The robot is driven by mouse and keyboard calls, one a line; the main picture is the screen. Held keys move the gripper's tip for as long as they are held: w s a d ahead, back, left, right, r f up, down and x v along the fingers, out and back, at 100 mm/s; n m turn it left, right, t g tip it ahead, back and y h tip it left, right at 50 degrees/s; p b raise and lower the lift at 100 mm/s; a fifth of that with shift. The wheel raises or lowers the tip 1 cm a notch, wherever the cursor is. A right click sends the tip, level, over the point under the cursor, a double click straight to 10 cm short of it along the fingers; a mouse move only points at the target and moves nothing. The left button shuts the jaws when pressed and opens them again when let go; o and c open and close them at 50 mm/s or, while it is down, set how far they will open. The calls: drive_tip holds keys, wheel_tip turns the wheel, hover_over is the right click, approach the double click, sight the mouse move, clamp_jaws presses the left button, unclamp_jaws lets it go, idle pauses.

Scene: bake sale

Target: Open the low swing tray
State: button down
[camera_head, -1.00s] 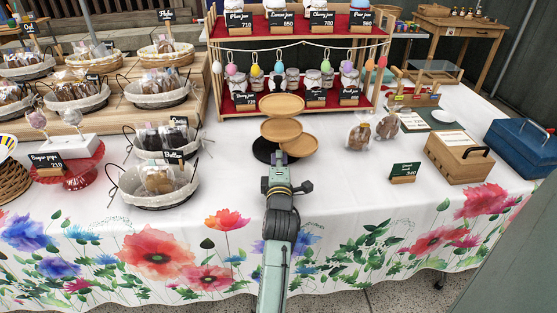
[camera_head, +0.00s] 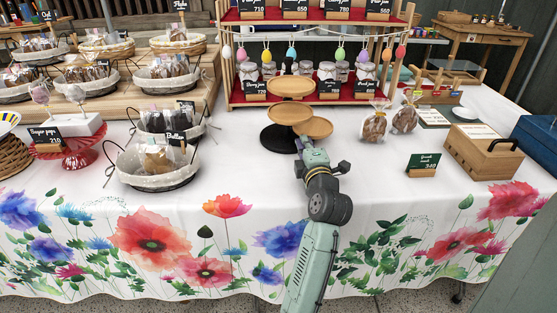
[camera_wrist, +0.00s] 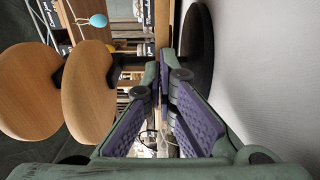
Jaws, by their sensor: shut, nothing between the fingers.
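A stand with round wooden trays rises from a round black base (camera_head: 278,139), in front of the shelf. Its top tray (camera_head: 290,87) and middle tray (camera_head: 289,113) sit one above the other. The low swing tray (camera_head: 316,128) sticks out to the right, beneath the middle one. My gripper (camera_head: 300,143) is shut and empty at the stand's front, close to the low tray and base. I cannot tell whether it touches either. The wrist view is turned sideways; the black base (camera_wrist: 200,45) is at right, and two wooden discs are at left. Which trays these are is unclear.
The red-lined shelf (camera_head: 310,98) stands behind, with hanging eggs and jars. Wrapped treats (camera_head: 374,128) stand right of the stand; a wire basket (camera_head: 155,180) is to the left. The wooden box (camera_head: 483,153) is farther right. White cloth is clear in front.

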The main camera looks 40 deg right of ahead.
sight(317, 138)
drive_tip(key=shift+s+d+f+n+y+b, duration=0.3)
drive_tip(key=shift+d+f+y+b, duration=0.15)
drive_tip(key=shift+d+b, duration=0.3)
drive_tip(key=d+n+y+b, duration=0.1)
drive_tip(key=b, duration=0.1)
drive_tip(key=n+t+y+b, duration=0.1)
drive_tip(key=y, duration=0.1)
drive_tip(key=shift+d+r+t+b, duration=0.2)
drive_tip(key=shift+d+t+b, duration=0.1)
drive_tip(key=shift+d+b, duration=0.1)
drive_tip(key=shift+w+d+r+b, duration=0.2)
drive_tip(key=shift+d+b, duration=0.35)
drive_tip(key=shift+b, duration=0.45)
